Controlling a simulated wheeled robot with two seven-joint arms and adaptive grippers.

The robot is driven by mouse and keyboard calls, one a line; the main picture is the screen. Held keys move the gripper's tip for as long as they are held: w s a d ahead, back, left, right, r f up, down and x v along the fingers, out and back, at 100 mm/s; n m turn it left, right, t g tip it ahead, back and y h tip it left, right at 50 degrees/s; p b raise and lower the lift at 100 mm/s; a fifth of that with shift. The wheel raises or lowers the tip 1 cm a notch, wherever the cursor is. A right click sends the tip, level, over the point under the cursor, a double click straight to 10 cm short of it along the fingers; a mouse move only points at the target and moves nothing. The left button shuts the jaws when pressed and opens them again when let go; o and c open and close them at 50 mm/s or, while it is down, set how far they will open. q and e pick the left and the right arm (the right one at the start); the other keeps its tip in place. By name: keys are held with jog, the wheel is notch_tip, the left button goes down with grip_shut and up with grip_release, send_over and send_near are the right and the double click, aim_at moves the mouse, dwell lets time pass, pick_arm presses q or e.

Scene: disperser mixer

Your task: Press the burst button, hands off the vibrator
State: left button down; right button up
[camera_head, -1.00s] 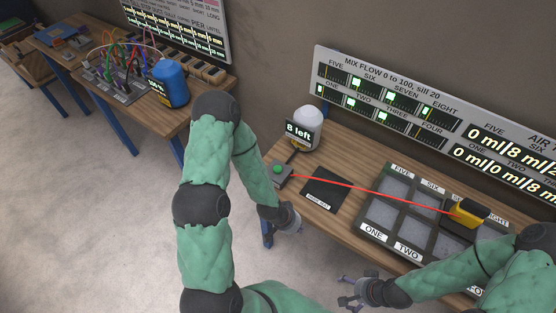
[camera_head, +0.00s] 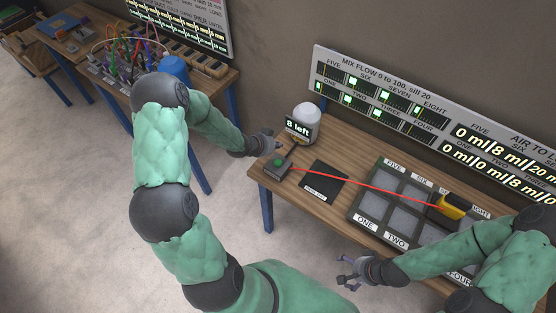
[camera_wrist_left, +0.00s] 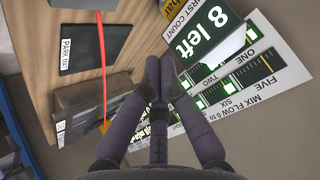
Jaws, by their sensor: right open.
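The burst button (camera_head: 278,162) is a green button on a small grey box at the left end of the mixer table. My left gripper (camera_head: 272,144) is just behind and above this box, apart from it as far as I can tell. In the left wrist view its fingers (camera_wrist_left: 159,68) are together and empty, with the box (camera_wrist_left: 92,103) left of them. The yellow vibrator (camera_head: 453,204) sits on the tray at the right. A red line runs from the button box to it. My right gripper (camera_head: 348,272) is open and empty in front of the table edge.
A white bottle (camera_head: 308,115) with an "8 left" sign (camera_head: 297,128) stands behind the button; the sign (camera_wrist_left: 208,32) is close to my left fingers. A black park mat (camera_head: 322,182) lies between button and numbered tray (camera_head: 372,191). A display board (camera_head: 385,95) stands behind.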

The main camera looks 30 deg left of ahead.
dwell(0.4)
pick_arm(q)
jog(key=b, duration=0.6)
send_over(277, 163)
notch_tip(277, 163, down, 7)
jog(key=shift+a+f, duration=0.15)
jog(key=shift+f, duration=0.05)
jog(key=shift+f+b, duration=0.6)
jog(key=shift+f, duration=0.05)
dwell(0.6)
jog(key=shift+f+b, duration=0.4)
jog(key=shift+f, duration=0.05)
jog(key=shift+f+b, duration=0.45)
jog(key=shift+f, duration=0.05)
dwell(0.8)
jog(key=shift+r, duration=0.1)
jog(key=shift+r+p, duration=0.7)
jog(key=shift+r, duration=0.15)
